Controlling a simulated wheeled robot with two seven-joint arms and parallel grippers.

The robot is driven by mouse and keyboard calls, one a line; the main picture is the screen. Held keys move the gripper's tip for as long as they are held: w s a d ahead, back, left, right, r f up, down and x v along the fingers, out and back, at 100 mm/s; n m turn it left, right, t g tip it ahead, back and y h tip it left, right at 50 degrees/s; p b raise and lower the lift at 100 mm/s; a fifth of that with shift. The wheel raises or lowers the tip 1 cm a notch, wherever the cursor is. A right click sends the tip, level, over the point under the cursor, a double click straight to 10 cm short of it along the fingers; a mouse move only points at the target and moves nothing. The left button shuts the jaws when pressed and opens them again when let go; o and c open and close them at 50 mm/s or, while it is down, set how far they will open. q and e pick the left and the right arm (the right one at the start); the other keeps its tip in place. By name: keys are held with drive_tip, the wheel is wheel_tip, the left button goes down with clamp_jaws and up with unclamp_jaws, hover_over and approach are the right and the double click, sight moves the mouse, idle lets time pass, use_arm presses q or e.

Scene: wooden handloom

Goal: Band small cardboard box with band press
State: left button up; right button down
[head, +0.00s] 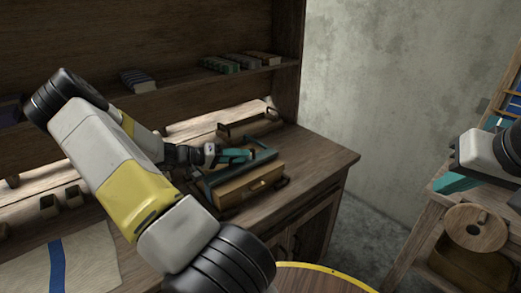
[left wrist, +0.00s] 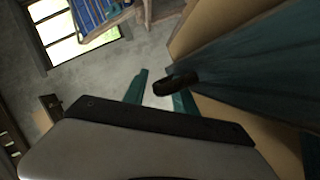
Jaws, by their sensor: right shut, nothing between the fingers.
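A small tan box (head: 250,188) sits on the wooden counter, with a teal press frame (head: 268,155) above and around its upper part. In the left wrist view, a broad teal part of the press (left wrist: 262,80) fills the right side, and a dark rounded handle end (left wrist: 176,82) sticks out from it. My left gripper (head: 244,155) is at the top of the press; its teal fingers stand apart in the left wrist view (left wrist: 158,97), with the handle end close to the right finger. Whether they touch is unclear. My right gripper (head: 450,184) is at the far right, shut and empty, away from the box.
A dark-handled tray (head: 250,124) stands behind the press. Books (head: 138,80) lie on the shelf above. A cloth with a blue stripe (head: 75,262) lies at lower left. A wooden stand with a round disc (head: 474,228) is at right. The counter's right end (head: 325,158) is clear.

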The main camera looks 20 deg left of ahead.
use_arm(q)
drive_tip(key=v, duration=0.7)
drive_tip(key=shift+s+a+f, duration=0.1)
drive_tip(key=shift+s, duration=0.05)
drive_tip(key=v, duration=0.9)
drive_tip(key=shift+f, duration=0.3)
idle(0.7)
